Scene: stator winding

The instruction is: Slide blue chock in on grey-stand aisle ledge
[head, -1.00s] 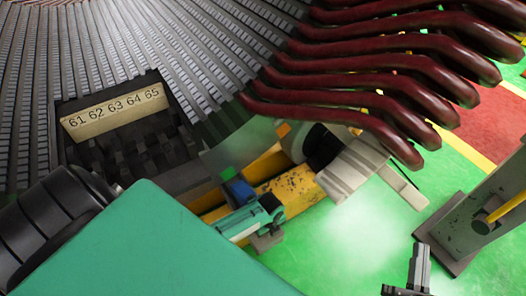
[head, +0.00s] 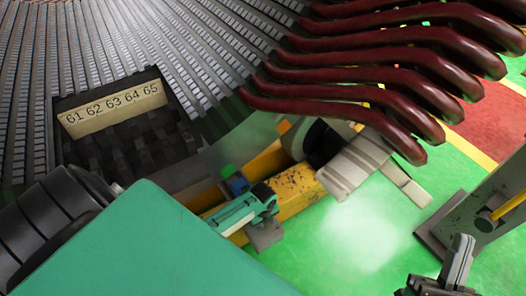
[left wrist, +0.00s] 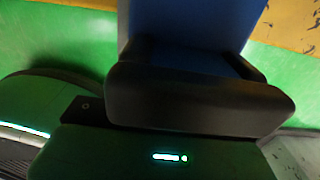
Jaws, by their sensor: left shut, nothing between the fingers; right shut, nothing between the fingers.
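The blue chock (head: 237,186) shows as a small blue patch by the yellow beam, below the stator. It also shows in the left wrist view as a blue face (left wrist: 195,22) directly beyond the fingers. My left gripper (left wrist: 200,95) is shut with nothing between its fingers, right up against or very near the chock; contact cannot be told. In the head view the teal wrist (head: 243,210) partly hides the chock. My right gripper (head: 460,255) is shut and empty at the lower right. A grey stand (head: 480,215) is at the right; its ledge cannot be made out.
The slotted stator (head: 150,40) fills the top left, with a plate numbered 61 to 65 (head: 115,108). Dark red coil ends (head: 400,65) hang at the upper right. A scuffed yellow beam (head: 290,190) and a pale block (head: 355,165) lie below. Green floor (head: 350,235) is free.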

